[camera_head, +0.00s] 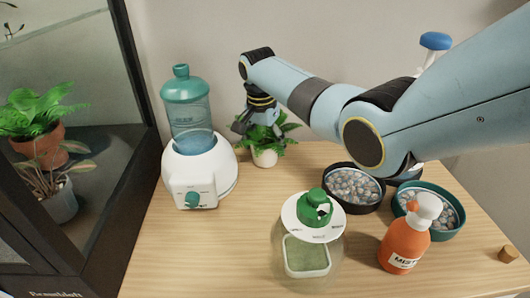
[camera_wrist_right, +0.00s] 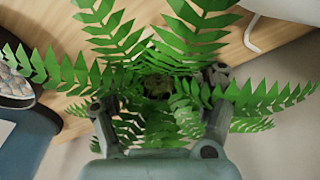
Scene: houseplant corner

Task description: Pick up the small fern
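The small fern (camera_head: 284,126) stands in a white pot (camera_head: 265,157) at the back of the wooden table in the head view. My right gripper (camera_head: 250,122) reaches down over the fern from above, at its left side. In the right wrist view, green fronds (camera_wrist_right: 190,40) spread around the right gripper (camera_wrist_right: 157,92). Its two fingers stand apart on either side of the plant's dark centre. Some fronds pass over and between the fingers, so contact with the stems cannot be told. My left gripper is in neither view.
A humidifier with a teal tank (camera_head: 187,108) stands close left of the fern. Pebble-filled saucers (camera_head: 352,206) (camera_head: 458,228), an orange mist bottle (camera_head: 403,246), a green-knobbed glass jar (camera_head: 316,213) and a cork (camera_head: 508,254) occupy the right and front. The front left tabletop is clear.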

